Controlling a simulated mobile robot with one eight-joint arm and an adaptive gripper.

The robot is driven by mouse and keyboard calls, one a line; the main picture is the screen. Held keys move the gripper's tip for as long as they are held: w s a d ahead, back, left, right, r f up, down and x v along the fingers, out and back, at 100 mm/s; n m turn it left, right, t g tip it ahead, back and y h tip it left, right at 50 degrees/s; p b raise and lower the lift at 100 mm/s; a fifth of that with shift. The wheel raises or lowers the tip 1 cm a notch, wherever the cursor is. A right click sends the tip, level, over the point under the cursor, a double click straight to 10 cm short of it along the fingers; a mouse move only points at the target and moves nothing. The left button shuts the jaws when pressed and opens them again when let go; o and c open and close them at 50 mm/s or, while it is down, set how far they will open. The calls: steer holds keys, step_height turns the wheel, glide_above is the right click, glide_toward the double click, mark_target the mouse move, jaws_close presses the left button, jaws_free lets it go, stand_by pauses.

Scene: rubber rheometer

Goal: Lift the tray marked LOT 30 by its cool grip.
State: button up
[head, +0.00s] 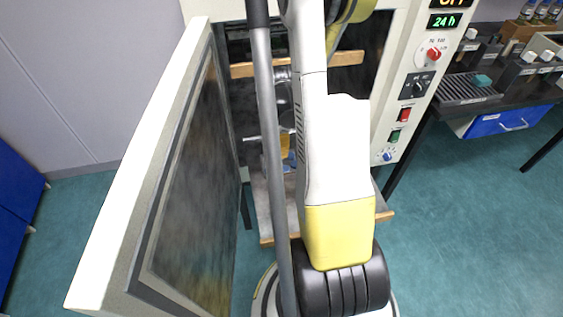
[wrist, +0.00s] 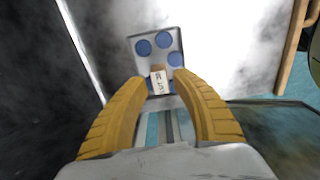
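In the wrist view, a light grey metal tray (wrist: 143,37) carries several blue discs. A small tan block with a white label (wrist: 158,82) stands at its near edge. The label's marks are sideways and too small to read surely, so I cannot confirm LOT 30. My gripper (wrist: 160,77) is open, its two yellow fingers apart on either side of the labelled block, with gaps visible. In the head view my arm hides most of the gripper and tray; only a bit of yellow finger and some blue show beside it.
A cabinet oven stands open, its thick door (head: 180,190) swung out at left. Wood-edged shelves (head: 348,58) show inside. The control panel (head: 418,85) is at right, its display reading 24 h. A dark bench (head: 505,100) with a blue drawer (head: 500,122) stands farther right. Floor at right is clear.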

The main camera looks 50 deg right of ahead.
jaws_close()
steer(key=shift+r+p, duration=0.95)
steer(key=shift+r, duration=0.55)
